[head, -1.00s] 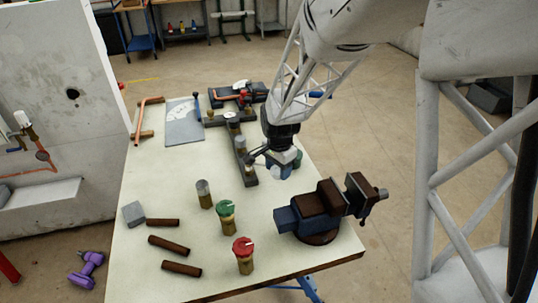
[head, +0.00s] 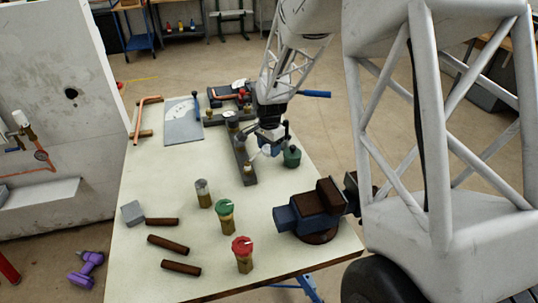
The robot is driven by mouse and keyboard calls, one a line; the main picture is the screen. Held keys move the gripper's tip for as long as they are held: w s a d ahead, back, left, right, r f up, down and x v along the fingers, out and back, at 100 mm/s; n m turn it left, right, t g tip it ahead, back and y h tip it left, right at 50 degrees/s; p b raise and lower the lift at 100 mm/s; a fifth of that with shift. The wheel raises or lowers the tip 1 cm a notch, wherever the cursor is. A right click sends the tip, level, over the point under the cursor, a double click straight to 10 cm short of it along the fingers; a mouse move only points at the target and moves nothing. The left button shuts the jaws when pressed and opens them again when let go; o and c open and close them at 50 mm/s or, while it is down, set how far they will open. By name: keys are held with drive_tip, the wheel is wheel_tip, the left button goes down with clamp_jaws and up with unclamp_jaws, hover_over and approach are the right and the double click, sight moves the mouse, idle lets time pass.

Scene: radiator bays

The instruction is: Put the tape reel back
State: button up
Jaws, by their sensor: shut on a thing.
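My gripper (head: 271,142) is over the right side of the table, pointing down, beside the dark bar. It is shut on a small white thing (head: 272,150), which looks like the tape reel. The reel is small and partly covered by the fingers, so its hold and its height above the table are hard to tell. A dark green container (head: 292,156) stands just right of my gripper, apart from the reel.
The white table (head: 180,210) holds a dark cross-shaped bar (head: 239,165) with fittings, a vise (head: 310,210), a green-capped valve (head: 225,215), a red-capped valve (head: 243,254), a brass fitting (head: 203,194) and brown pipes (head: 168,245). The table's middle left is clear.

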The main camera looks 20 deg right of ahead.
sight(269, 148)
idle(0.3)
drive_tip(key=shift+f, duration=1.8)
drive_tip(key=shift+f, duration=0.1)
drive_tip(key=o, duration=0.4)
drive_tip(key=shift+o, duration=0.2)
wheel_tip(269, 148, up, 12)
drive_tip(key=shift+r, duration=0.15)
